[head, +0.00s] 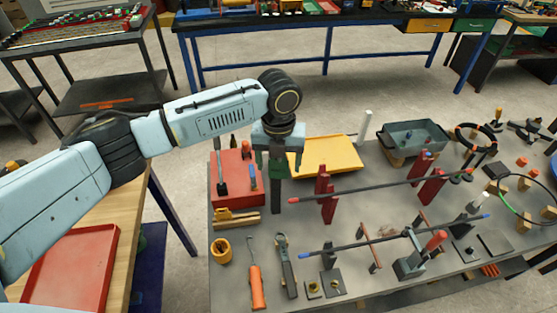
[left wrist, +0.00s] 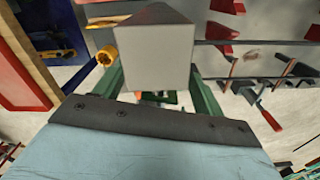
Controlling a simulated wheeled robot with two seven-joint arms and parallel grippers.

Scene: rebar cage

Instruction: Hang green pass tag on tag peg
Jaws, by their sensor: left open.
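My left gripper (head: 279,150) is open and points down over the table, at the top of a dark upright post (head: 277,196). The green pass tag (head: 278,171) shows just below and between the fingers, against the upper part of the post. The tag peg is hidden by the gripper and tag, so I cannot tell whether the tag's hole is around it. In the left wrist view a pale grey block (left wrist: 155,55) fills the space ahead of the gripper and hides what lies behind it. Green strips show on both sides of it. My right gripper is not in view.
A red box (head: 226,190) stands left of the post and a yellow tray (head: 325,154) behind it. Red supports (head: 326,200) with a long bar stand to the right. Pliers (head: 287,270), an orange-handled tool (head: 257,290) and a yellow cup (head: 221,250) lie in front.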

